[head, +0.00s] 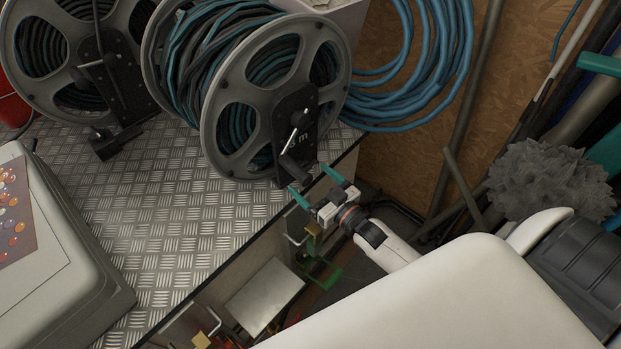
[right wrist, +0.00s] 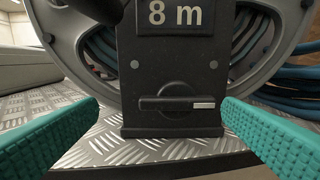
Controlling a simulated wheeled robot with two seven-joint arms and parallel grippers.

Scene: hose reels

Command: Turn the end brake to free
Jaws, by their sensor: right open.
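The near end reel (head: 213,135) is a grey reel with dark teal hose and a black bracket (head: 283,150). The right wrist view shows that bracket close up, with an "8 m" label (right wrist: 175,15). Below the label is the brake knob (right wrist: 172,103), a dark bar lying level with a white mark at its right end. My right gripper (head: 317,186) is open, in front of the bracket's foot. In the right wrist view its teal fingers (right wrist: 160,110) stand apart on either side of the knob, not touching it. My left gripper is not in view.
The reel stands on a chequer-plate bench top (head: 190,220) near its front edge. A second reel (head: 70,110) stands to the left. A pale case (head: 95,270) sits at lower left. A blue hose coil (head: 440,70) hangs behind. A dark crank arm (right wrist: 98,8) overhangs the bracket's upper left.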

